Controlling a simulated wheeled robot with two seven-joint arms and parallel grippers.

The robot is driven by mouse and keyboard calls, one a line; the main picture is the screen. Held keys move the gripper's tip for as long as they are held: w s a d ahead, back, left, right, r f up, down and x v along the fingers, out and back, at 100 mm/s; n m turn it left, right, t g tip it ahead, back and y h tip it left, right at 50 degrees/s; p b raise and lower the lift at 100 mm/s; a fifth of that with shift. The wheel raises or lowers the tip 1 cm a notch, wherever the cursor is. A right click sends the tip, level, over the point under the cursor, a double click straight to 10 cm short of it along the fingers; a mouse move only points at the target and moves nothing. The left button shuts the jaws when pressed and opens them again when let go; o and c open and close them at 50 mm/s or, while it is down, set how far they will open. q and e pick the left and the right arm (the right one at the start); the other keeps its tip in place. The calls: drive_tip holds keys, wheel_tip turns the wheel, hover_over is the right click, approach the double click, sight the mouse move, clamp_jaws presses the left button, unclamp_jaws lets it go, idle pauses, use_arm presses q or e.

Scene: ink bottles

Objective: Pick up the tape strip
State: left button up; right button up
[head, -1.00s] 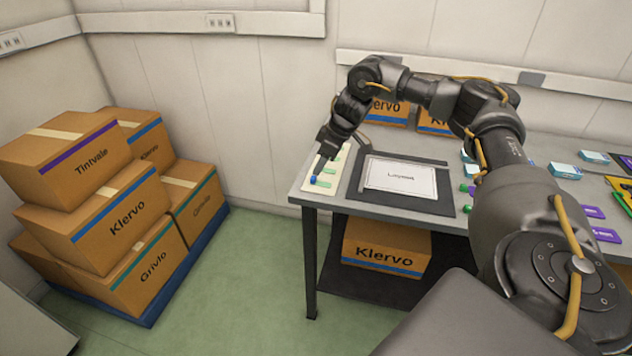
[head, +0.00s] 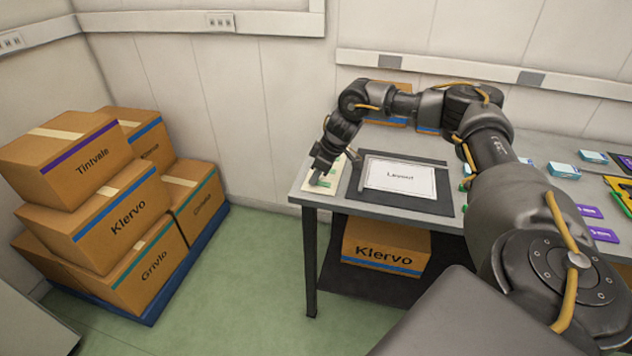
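A cream card (head: 332,186) lies at the left front corner of the grey table. Coloured strips showed on it a second ago; my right gripper and wrist now cover most of it, so I cannot make out a tape strip. My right gripper (head: 318,179) points down over the card, very close to its surface. The fingers are small and dark, and I cannot see whether they are open or hold anything. My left gripper is out of view.
A dark mat (head: 433,204) with a white "Layout" sheet (head: 400,175) lies just right of the card. Small blue-and-white boxes (head: 565,170) and purple labels (head: 604,234) are farther right. The wall is behind the table.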

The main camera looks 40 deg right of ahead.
drive_tip(key=shift+c, duration=0.8)
drive_tip(key=shift+r, duration=0.15)
